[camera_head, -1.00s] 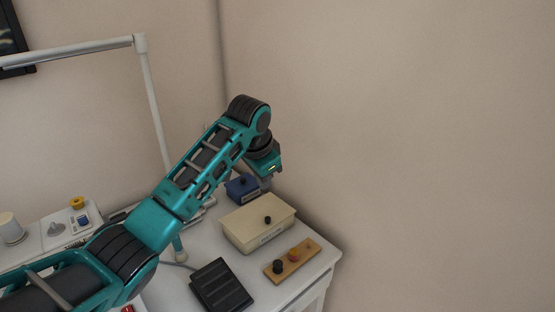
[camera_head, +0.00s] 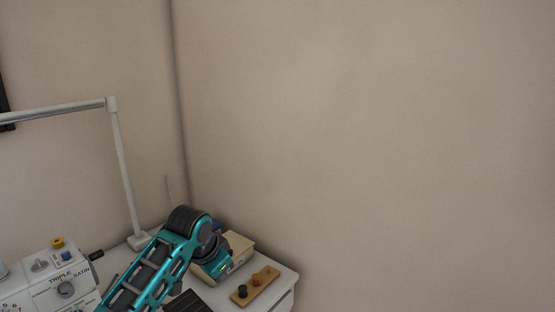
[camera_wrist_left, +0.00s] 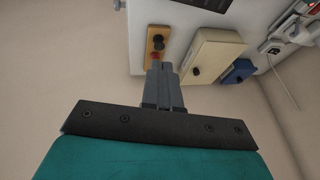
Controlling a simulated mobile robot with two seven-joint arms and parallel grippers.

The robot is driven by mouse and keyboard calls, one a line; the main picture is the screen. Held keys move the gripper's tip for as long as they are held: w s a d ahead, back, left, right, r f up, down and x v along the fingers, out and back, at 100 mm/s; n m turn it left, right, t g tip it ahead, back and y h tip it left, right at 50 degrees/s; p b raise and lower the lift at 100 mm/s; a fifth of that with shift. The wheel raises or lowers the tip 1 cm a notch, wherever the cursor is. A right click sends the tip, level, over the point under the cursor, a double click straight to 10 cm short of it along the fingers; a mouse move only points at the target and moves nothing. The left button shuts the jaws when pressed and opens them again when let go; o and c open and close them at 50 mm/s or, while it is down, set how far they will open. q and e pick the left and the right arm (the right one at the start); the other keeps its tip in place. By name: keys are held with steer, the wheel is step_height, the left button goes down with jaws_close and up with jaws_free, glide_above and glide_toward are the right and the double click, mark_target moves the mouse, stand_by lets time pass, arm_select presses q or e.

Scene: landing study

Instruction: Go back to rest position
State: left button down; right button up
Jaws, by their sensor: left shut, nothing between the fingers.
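My left arm comes in from the lower left of the head view and bends down over the white table at its wrist. In the left wrist view my left gripper (camera_wrist_left: 161,68) is shut, its grey fingers together with nothing held. Its fingertips overlap the lower end of a wooden strip with knobs (camera_wrist_left: 150,40) in that picture; I cannot tell the gap. In the head view the fingers are hidden or too small to make out. My right gripper is in neither view.
A cream box (camera_head: 240,243) stands partly behind my wrist, beside the wooden strip (camera_head: 262,287). A blue box (camera_wrist_left: 238,72) is next to it. A lamp post (camera_head: 124,175) and a white instrument (camera_head: 50,280) stand left.

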arm_select(q)
steer(key=s+f+n+t+h, duration=0.2)
steer(key=s+f+n+t, duration=0.1)
steer(key=s+f, duration=1.05)
steer(key=s+a+f+n+t, duration=0.1)
steer(key=s+a, duration=0.1)
steer(key=s, duration=0.5)
steer(key=s+a+f+n+t+y, duration=0.1)
steer(key=s+a+f+t, duration=0.1)
steer(key=s, duration=0.5)
steer(key=shift+s+a+f, duration=0.2)
steer(key=shift+s+a, duration=0.05)
